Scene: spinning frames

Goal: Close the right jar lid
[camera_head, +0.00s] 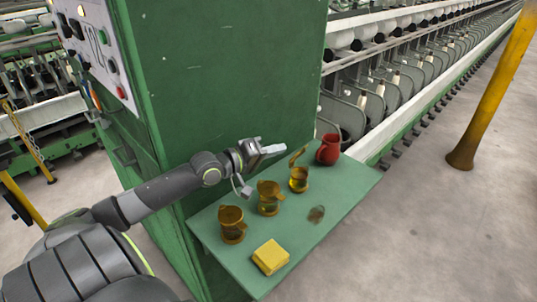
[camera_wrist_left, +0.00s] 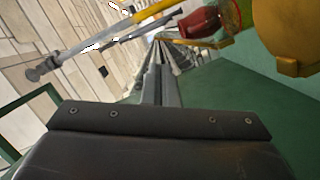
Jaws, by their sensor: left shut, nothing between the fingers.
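Three amber jars stand in a slanting row on the green table (camera_head: 210,235). The right jar (camera_head: 299,182) has its lid (camera_head: 297,157) raised and tilted above its rim. My right gripper is not in view.
A red pitcher (camera_head: 328,150) stands just beyond the right jar and also shows in the left wrist view (camera_wrist_left: 200,22). A yellow block (camera_head: 270,257) and a small brownish object (camera_head: 316,214) lie on the table. A green machine cabinet (camera_head: 220,80) rises behind the table.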

